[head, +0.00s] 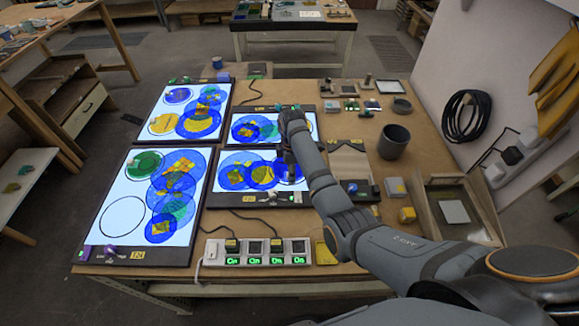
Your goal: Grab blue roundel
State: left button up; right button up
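Several blue roundels lie on lit light panels. On the large front-left panel (118,180), overlapping blue roundels (183,163) run down the right side. The back-left panel (170,100) holds a small blue roundel (178,95) inside a drawn circle and larger overlapping ones (198,124). The back-middle panel (308,118) and front-middle panel (222,196) also hold blue roundels. My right arm reaches in from the lower right. My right gripper (289,172) is over the right part of the front-middle panel, at a blue roundel (296,172) it partly covers. Its fingers are too small and dark to read. My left gripper is out of view.
A power strip (256,252) with lit green "On" displays lies at the table's front. A grey cup (394,141), small boxes (396,188) and a wooden tray (482,215) stand right. A coiled black cable (466,117) hangs on the white wall. Cords cross the table.

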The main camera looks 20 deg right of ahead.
grip_shut()
dwell(0.5)
